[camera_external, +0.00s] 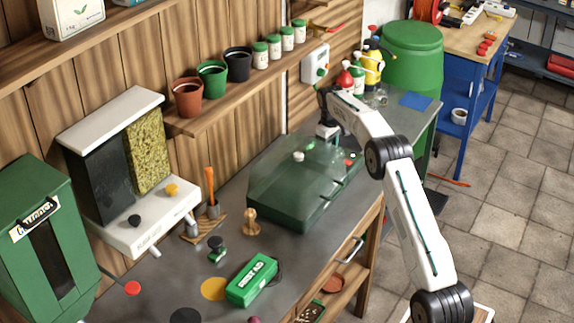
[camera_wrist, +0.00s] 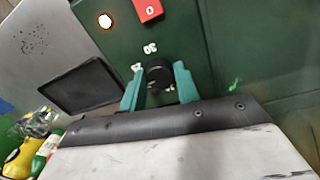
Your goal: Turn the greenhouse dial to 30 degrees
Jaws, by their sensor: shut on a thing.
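The greenhouse (camera_external: 262,207) is a dark green box with a clear lid on the grey bench. In the wrist view, its green panel (camera_wrist: 190,30) holds a round black dial (camera_wrist: 158,75) with white numerals around it, partly covered by the fingers. My gripper (camera_wrist: 158,88) has its two teal fingers on either side of the dial, shut on it. The dial's exact angle is hard to read. In the external view my gripper (camera_external: 326,132) reaches down to the far right end of the greenhouse, and the dial is hidden there.
Beside the dial are a red switch (camera_wrist: 148,9) and a lit round lamp (camera_wrist: 105,20). Spray bottles (camera_external: 372,62) stand behind my gripper. A wall box (camera_external: 315,64) and a shelf with pots (camera_external: 188,98) are close by. A wooden figure (camera_external: 250,222) stands left of the greenhouse.

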